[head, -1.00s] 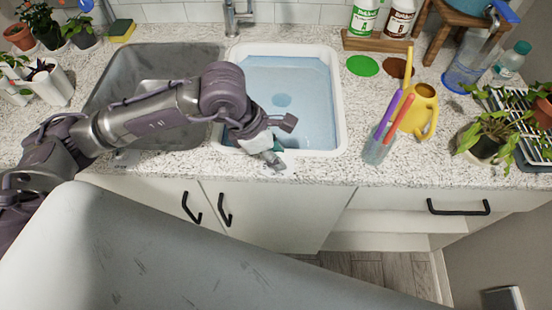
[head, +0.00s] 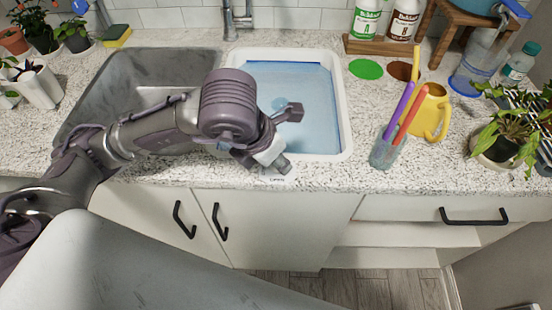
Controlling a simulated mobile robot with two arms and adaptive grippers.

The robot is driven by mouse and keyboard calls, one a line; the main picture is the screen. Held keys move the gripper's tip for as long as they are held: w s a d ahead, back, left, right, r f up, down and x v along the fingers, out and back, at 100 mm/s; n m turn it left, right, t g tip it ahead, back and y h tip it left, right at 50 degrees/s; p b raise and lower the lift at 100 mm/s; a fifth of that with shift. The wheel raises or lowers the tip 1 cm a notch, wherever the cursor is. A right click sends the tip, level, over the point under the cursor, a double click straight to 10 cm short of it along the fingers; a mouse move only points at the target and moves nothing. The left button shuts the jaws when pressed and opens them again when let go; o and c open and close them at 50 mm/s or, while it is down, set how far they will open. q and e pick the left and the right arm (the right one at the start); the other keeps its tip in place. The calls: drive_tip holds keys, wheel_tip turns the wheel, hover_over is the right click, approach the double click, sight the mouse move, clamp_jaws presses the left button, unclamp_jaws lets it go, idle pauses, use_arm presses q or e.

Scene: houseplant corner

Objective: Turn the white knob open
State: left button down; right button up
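My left gripper (head: 284,166) is at the front edge of the right sink basin, low over the counter and pointing down. Its fingertips are small and partly covered by its own links, so I cannot tell if they are open or shut. I cannot make out the white knob as a separate thing; the hand covers much of that spot. My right gripper is not in view.
The white-rimmed right basin (head: 343,120) holds blue water. The grey left basin (head: 105,100) is beside it. A glass with coloured sticks (head: 386,152), a yellow watering can (head: 432,110) and a potted plant (head: 497,145) stand to the right. Cabinet handles (head: 184,220) jut out below.

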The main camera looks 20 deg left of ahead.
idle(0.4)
use_arm(q)
drive_tip(key=c, duration=0.8)
unclamp_jaws()
drive_tip(key=shift+c, duration=0.2)
drive_tip(key=shift+s+r, duration=0.1)
drive_tip(key=shift+r, duration=0.25)
drive_tip(key=v, duration=1.1)
drive_tip(key=shift+s+r, duration=0.1)
